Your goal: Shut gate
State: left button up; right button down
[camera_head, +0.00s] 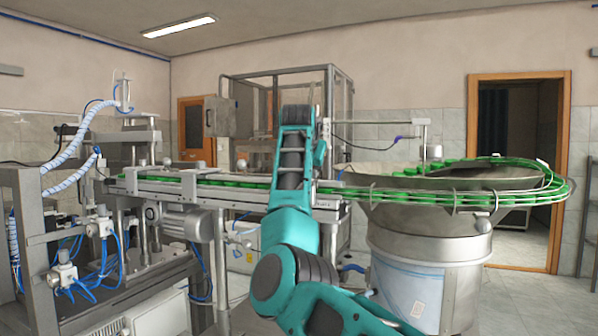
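One teal and dark grey arm of mine comes in from the bottom right, bends near the picture's middle and reaches up in front of the conveyor rail. I take it for my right arm. Its far end (297,116) is in front of the framed enclosure; the fingers cannot be made out, nor whether they are open. My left gripper is not in view. No gate can be picked out for certain. The cap rail (160,187) carries green caps and runs from the round feeder bowl (395,215) to the left; my arm hides part of it.
A metal-framed enclosure (342,100) with a grey box (220,117) stands behind the rail. A machine with blue hoses (75,270) fills the left side. The feeder drum (425,262) stands right of my arm. Floor (540,290) is free at the far right, before a doorway.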

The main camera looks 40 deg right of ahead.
jog(key=shift+r, duration=0.1)
jog(key=c, duration=0.8)
grip_release()
jog(key=b+v, duration=0.1)
jog(key=v, duration=1.2)
jog(key=shift+b, duration=0.3)
jog(key=shift+d, duration=0.1)
